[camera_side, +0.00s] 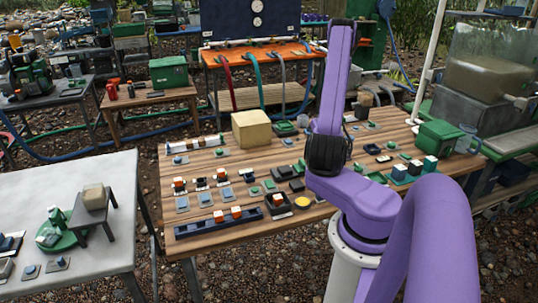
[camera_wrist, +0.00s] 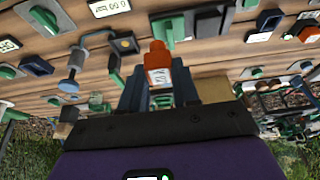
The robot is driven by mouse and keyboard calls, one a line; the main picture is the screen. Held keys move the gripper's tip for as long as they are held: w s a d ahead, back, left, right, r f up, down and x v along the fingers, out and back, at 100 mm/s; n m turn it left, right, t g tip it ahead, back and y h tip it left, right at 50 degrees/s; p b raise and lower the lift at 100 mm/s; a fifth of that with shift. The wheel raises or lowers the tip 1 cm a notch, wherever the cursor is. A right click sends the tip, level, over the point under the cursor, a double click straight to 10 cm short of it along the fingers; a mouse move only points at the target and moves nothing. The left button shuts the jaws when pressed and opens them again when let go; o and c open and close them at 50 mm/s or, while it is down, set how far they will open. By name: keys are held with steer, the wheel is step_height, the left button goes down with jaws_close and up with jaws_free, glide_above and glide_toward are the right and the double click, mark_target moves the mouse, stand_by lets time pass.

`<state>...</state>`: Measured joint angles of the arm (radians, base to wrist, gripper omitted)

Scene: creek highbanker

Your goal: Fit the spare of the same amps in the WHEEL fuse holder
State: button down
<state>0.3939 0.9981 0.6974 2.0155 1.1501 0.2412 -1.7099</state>
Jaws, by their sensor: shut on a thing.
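In the wrist view my gripper (camera_wrist: 158,86) is shut on an orange fuse (camera_wrist: 157,58) with a white label, which sticks out beyond the fingers. The label's marking is too blurred to read. In the side view my gripper is hidden behind my arm. Several orange-and-white fuses stand on the wooden table (camera_side: 215,243): some in the long blue rail (camera_side: 190,230) at the front, one in a black tray (camera_side: 279,211), and others at the left, such as this fuse (camera_side: 180,183). I cannot tell which holder is the WHEEL one; labels are too small.
A tan block (camera_side: 251,129) stands at the table's back. A green box (camera_side: 440,140) and several white-topped blocks (camera_side: 430,165) stand at the right. Small switches and plates crowd the middle. A grey side table (camera_side: 110,190) is at the left.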

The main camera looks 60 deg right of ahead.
steer(key=shift+r, duration=2.95)
steer(key=w+a+n+y, duration=0.2)
steer(key=w+a+n, duration=0.3)
steer(key=w+a, duration=2.1)
steer(key=shift+t, duration=0.4)
steer(key=w+d+f, duration=0.1)
steer(key=w+f, duration=0.3)
steer(key=f, duration=0.1)
steer(key=w+d+f, duration=0.1)
steer(key=w+f, duration=0.3)
steer(key=w+d+f, duration=0.2)
steer(key=w+f, duration=0.3)
steer(key=shift+f, duration=0.3)
steer(key=shift+w+f+h, duration=0.15)
steer(key=shift+f+h, duration=0.15)
steer(key=shift+f, duration=1.3)
steer(key=shift+f, duration=0.35)
